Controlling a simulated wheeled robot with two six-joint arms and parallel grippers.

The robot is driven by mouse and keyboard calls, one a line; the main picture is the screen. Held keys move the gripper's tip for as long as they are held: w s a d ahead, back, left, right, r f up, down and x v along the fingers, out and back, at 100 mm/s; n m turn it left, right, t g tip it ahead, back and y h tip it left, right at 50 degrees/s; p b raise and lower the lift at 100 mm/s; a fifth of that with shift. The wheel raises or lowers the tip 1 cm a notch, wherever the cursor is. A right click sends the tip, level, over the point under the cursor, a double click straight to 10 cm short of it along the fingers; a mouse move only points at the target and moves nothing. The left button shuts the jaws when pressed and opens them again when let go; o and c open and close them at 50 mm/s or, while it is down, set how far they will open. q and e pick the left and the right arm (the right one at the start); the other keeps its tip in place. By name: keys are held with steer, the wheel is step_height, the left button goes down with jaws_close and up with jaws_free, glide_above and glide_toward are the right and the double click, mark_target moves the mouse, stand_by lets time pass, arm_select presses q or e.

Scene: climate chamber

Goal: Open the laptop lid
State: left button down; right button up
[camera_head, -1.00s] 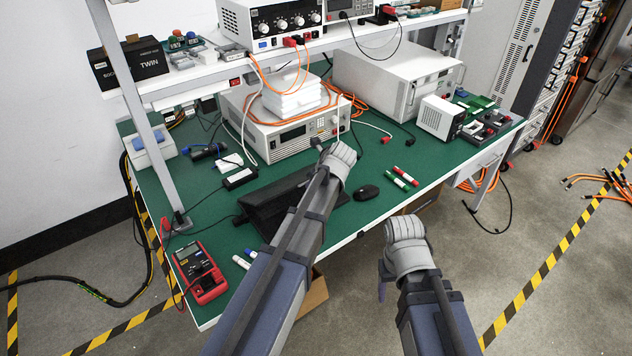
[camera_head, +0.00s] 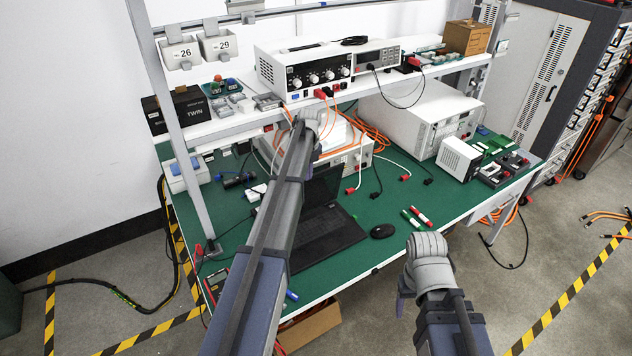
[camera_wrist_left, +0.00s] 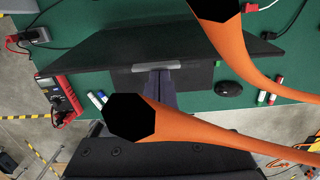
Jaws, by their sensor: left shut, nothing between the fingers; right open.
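The black laptop (camera_head: 338,232) sits on the green bench top with its lid (camera_head: 323,187) raised and the keyboard showing. My left forearm crosses in front of it and hides its left part. In the left wrist view the lid is a wide dark panel (camera_wrist_left: 120,42), partly covered by orange cable. My left gripper (camera_head: 309,116) is shut and empty, high beyond the lid by the shelf edge, apart from the laptop in the picture. Its fingertips are hard to make out. My right gripper (camera_head: 427,243) is open and empty, in front of the bench edge.
A black mouse (camera_head: 382,231) and red and green markers (camera_head: 416,217) lie right of the laptop. A red multimeter (camera_wrist_left: 60,97) is to its left. Instruments and orange cables (camera_head: 375,143) crowd the back, under the shelf (camera_head: 215,119).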

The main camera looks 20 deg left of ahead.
arm_select(q)
steer(key=shift+w+a+r, duration=0.15)
steer(key=shift+w+a, duration=0.5)
steer(key=shift+a, duration=0.2)
steer(key=shift+w+a+r, duration=0.1)
steer(key=shift+w+a, duration=0.5)
steer(key=shift+a, duration=0.2)
steer(key=shift+r+p, duration=0.15)
steer(key=shift+p, duration=0.15)
step_height(320, 180, up, 8)
steer(key=p, duration=0.7)
steer(key=shift+s+d+f, duration=0.2)
steer(key=shift+d+f, duration=0.05)
steer(key=shift+d, duration=0.05)
steer(key=s+d+f+n+b, duration=0.2)
steer(key=s+d+n, duration=0.3)
steer(key=s+d, duration=0.5)
steer(key=s+d+f+n+b, duration=0.3)
steer(key=s+d+n, duration=0.2)
steer(key=s+d, duration=0.55)
steer(key=s+d+f+n+b, duration=0.1)
steer(key=s+d+f+n, duration=0.1)
steer(key=s+d+n, duration=0.3)
steer(key=s+d+f+n+b, duration=0.1)
steer(key=s+d+n, duration=0.5)
steer(key=s, duration=0.7)
steer(key=shift+s+d+f+n+g+y+b, duration=0.3)
steer(key=shift+s+f+n+g+b, duration=0.1)
steer(key=shift+b, duration=0.3)
